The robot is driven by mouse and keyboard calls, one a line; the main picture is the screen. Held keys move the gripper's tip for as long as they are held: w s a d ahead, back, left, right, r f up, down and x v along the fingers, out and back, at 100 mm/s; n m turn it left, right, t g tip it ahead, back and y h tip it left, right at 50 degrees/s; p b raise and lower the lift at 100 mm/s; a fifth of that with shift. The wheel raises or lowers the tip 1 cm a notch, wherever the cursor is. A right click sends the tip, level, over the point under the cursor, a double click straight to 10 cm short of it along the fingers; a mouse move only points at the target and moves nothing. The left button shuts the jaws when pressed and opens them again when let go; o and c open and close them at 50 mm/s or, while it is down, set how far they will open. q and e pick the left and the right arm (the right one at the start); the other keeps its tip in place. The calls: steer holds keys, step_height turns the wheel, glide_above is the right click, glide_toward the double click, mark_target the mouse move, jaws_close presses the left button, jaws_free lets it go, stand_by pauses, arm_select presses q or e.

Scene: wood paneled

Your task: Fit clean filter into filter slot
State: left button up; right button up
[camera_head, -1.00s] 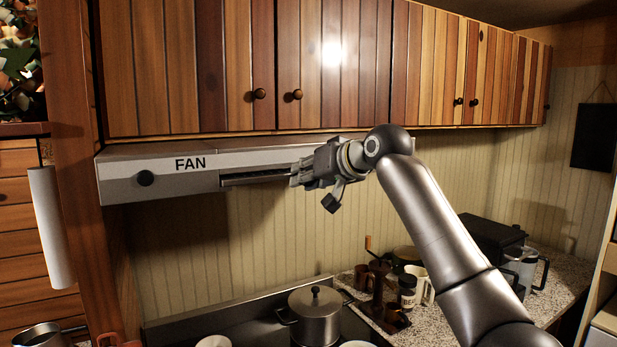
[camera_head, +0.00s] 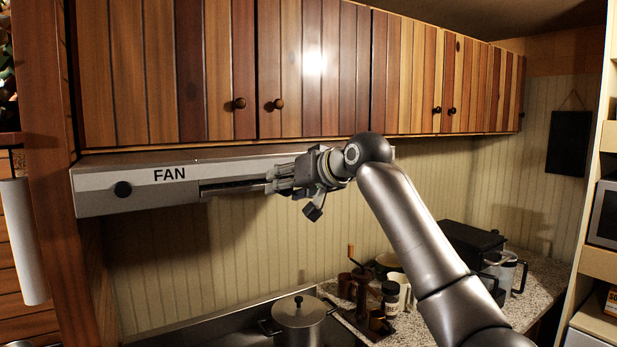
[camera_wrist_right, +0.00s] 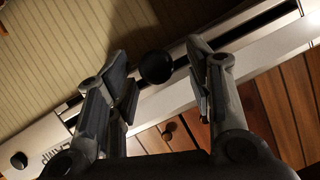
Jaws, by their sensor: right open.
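The filter slot (camera_head: 232,187) is a long dark opening in the front of the grey hood (camera_head: 105,200) marked FAN. It also shows as a dark slot (camera_wrist_right: 262,24) in the right wrist view. My right gripper (camera_head: 272,181) is at the right part of the slot, close to the hood's front. In the right wrist view its two fingers (camera_wrist_right: 160,80) are apart, with a round black knob (camera_wrist_right: 155,67) between them. Whether the knob belongs to the filter or the hood I cannot tell. I cannot clearly make out a filter. My left gripper is not in view.
Wooden cabinets (camera_head: 330,70) hang directly above the hood. A lidded pot (camera_head: 299,318) stands on the stove below. Mugs, a jar (camera_head: 389,298) and a black appliance (camera_head: 470,243) crowd the counter at right. The space between hood and stove is free.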

steer(key=v, duration=1.1)
steer(key=shift+d, duration=0.1)
